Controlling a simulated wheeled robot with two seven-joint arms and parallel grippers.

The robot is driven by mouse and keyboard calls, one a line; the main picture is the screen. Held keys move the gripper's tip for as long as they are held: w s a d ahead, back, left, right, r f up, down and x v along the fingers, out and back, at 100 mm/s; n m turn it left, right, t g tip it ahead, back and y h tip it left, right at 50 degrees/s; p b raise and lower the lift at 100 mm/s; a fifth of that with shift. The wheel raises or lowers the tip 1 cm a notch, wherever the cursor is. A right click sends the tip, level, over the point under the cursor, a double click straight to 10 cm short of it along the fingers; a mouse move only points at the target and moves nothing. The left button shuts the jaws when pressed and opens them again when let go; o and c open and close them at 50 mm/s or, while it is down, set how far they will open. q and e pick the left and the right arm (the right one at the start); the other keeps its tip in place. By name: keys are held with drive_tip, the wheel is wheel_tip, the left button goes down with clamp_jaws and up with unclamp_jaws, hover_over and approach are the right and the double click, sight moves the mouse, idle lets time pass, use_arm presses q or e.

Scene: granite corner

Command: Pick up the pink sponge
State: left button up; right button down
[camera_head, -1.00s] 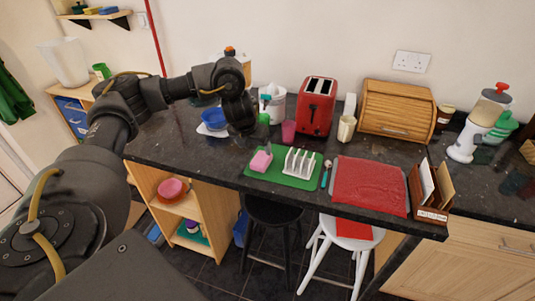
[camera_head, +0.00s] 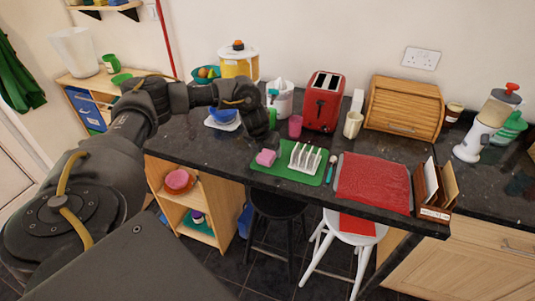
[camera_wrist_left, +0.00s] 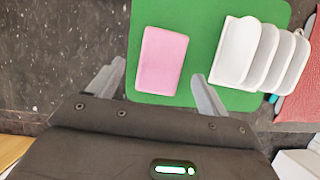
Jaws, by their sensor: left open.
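The pink sponge (camera_head: 266,158) lies flat on the left part of a green mat (camera_head: 285,176) on the dark counter. In the left wrist view the sponge (camera_wrist_left: 161,61) is a pink block, a little beyond and between the two fingertips. My left gripper (camera_wrist_left: 158,80) is open and empty there, its fingers spread wider than the sponge. In the head view my left gripper (camera_head: 267,140) hangs just behind the sponge, its fingers mostly hidden by the wrist. My right gripper is not in view.
A white toast rack (camera_head: 305,158) stands on the mat close to the sponge's right. A red mat (camera_head: 374,184) lies further right. A pink cup (camera_head: 295,126) and red toaster (camera_head: 323,101) stand behind. Bare counter (camera_wrist_left: 60,50) lies left of the mat.

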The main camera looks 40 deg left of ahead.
use_arm(q)
drive_tip(key=shift+x, duration=1.5)
drive_tip(key=shift+w+r, duration=0.1)
drive_tip(key=shift+w, duration=0.05)
drive_tip(key=c, duration=1)
drive_tip(key=shift+c, duration=0.2)
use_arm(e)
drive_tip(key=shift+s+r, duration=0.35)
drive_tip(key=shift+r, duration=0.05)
use_arm(q)
drive_tip(key=shift+r, duration=0.1)
